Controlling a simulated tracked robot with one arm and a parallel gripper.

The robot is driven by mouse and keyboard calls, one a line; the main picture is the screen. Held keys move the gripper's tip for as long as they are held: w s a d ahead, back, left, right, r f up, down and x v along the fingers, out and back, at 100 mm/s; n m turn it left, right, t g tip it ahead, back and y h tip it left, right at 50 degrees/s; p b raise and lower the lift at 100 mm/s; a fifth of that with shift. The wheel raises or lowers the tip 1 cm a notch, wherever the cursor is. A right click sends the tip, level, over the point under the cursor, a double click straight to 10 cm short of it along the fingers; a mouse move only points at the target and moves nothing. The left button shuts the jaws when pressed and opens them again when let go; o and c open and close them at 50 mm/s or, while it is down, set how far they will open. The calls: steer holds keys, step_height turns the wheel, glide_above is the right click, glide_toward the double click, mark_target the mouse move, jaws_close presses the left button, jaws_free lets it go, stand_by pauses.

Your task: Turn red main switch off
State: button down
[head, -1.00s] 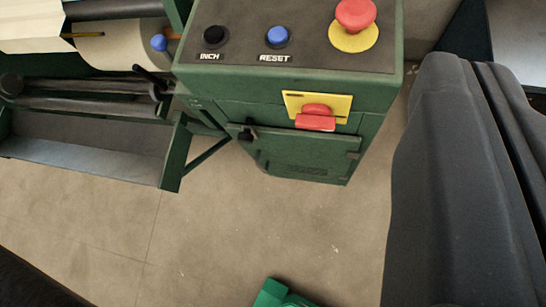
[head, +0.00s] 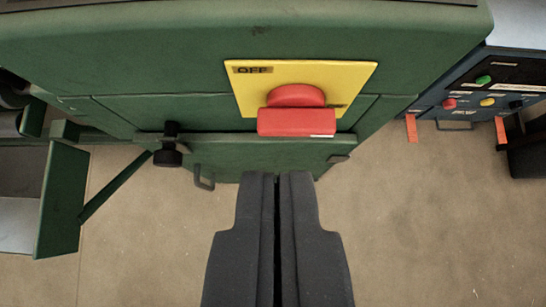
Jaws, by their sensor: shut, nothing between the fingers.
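The red main switch (head: 296,121) sits on a yellow plate (head: 349,78) on the front of the green cabinet (head: 150,55). The plate has a dark OFF label at its upper left. The switch's handle bar lies horizontally across the lower part of its round base, with a thin white mark at its right end. My gripper (head: 276,176) is shut and empty, pointing at the cabinet from the bottom middle of the view. Its fingertips show just below the switch; I cannot tell the gap in depth.
A black knob (head: 168,157) and a small handle (head: 204,178) are on the cabinet left of my gripper. A green bracket (head: 62,200) stands at the left. A blue panel with coloured buttons (head: 480,90) is at the right. The concrete floor (head: 420,220) is clear.

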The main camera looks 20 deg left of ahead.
steer(key=b, duration=0.2)
glide_above(276, 108)
steer(key=s, duration=0.3)
step_height(276, 108, down, 7)
steer(key=f, duration=0.3)
steer(key=shift+d+b, duration=0.4)
steer(key=shift+w+f, duration=0.1)
steer(key=shift+f, duration=0.35)
